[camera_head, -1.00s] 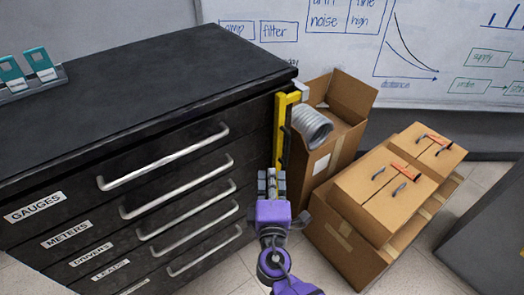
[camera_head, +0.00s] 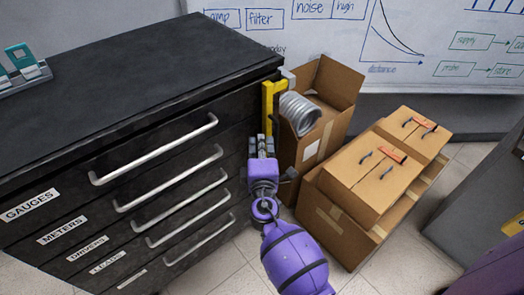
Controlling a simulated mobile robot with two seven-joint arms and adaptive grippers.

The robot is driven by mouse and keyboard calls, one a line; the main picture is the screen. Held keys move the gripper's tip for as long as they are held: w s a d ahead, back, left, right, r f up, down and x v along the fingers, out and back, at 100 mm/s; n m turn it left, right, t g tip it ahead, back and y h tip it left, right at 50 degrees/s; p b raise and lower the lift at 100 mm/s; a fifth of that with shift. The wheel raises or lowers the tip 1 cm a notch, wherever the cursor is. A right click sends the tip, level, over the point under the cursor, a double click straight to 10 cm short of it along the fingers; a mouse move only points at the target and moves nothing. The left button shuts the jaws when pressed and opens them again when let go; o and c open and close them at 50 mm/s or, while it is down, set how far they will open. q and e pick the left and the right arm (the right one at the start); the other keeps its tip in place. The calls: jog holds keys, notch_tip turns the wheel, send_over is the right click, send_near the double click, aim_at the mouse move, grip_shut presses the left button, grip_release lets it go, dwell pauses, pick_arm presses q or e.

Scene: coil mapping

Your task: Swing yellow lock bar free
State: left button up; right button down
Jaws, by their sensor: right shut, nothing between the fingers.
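The yellow lock bar (camera_head: 268,104) stands upright along the right front corner of the black drawer cabinet (camera_head: 130,95). Its top bends over near the cabinet's top edge. My right gripper (camera_head: 262,143), on a purple arm, is shut and empty. It is in front of the lower part of the bar and hides that part. I cannot tell whether the fingers touch the bar. My left gripper is out of view.
Closed boxes (camera_head: 375,175) stand at the right. Long drawer handles (camera_head: 155,150) stick out from the cabinet front. Floor is free below.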

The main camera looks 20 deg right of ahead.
jog(key=shift+w+d, duration=0.15)
jog(key=shift+w, duration=0.35)
jog(key=shift+s+d, duration=0.1)
jog(key=shift+s, duration=0.05)
jog(key=shift+s+d+n+y, duration=0.25)
jog(key=shift+n+y, duration=0.15)
jog(key=shift+y, duration=0.2)
jog(key=shift+s, duration=0.15)
